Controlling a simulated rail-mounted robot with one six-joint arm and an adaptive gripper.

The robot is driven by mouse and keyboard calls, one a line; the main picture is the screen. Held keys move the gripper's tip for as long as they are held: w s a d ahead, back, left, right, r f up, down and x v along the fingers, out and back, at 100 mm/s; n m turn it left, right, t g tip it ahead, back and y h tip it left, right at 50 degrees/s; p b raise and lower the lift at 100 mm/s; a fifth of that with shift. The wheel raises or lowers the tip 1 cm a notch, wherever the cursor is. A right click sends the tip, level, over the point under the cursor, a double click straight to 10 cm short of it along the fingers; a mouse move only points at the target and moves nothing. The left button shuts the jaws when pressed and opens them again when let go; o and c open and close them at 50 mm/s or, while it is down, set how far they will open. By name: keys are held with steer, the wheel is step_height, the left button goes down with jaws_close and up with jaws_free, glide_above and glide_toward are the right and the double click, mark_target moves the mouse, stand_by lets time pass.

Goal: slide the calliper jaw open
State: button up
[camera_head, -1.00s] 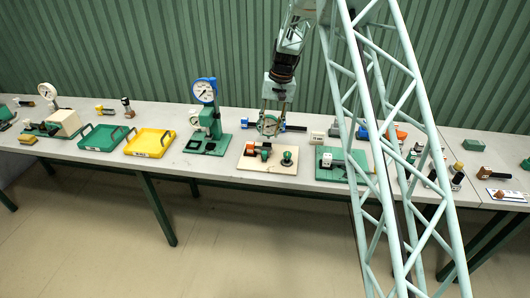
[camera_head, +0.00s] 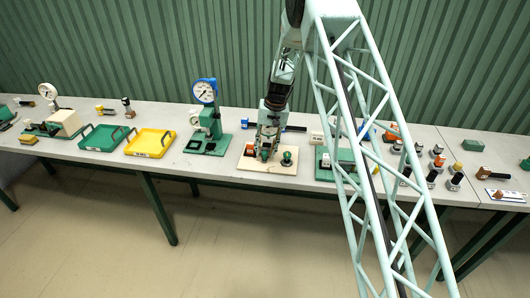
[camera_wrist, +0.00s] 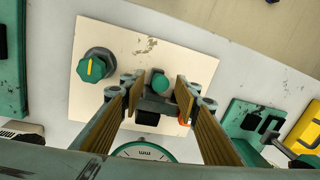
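A round white dial (camera_wrist: 145,152) shows at the bottom of the wrist view, cut off by my gripper body. Its jaw cannot be made out. My gripper (camera_wrist: 158,92) is open over a beige board (camera_head: 252,164), in front of the blue bar. Between its fingers, with gaps either side, is a green-capped post (camera_wrist: 159,82) on a dark fixture. It also shows low over the board in the head view (camera_head: 266,152).
A green knob (camera_wrist: 93,68) with a yellow line stands on the board beside my gripper. A blue dial gauge stand (camera_head: 205,90), a yellow tray (camera_head: 168,138) and a green tray (camera_head: 88,145) are to the left. A green board and several small items are to the right.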

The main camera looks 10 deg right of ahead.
steer(key=shift+a+f, duration=0.1)
steer(key=shift+f, duration=0.4)
steer(key=shift+c, duration=0.7)
jaws_close()
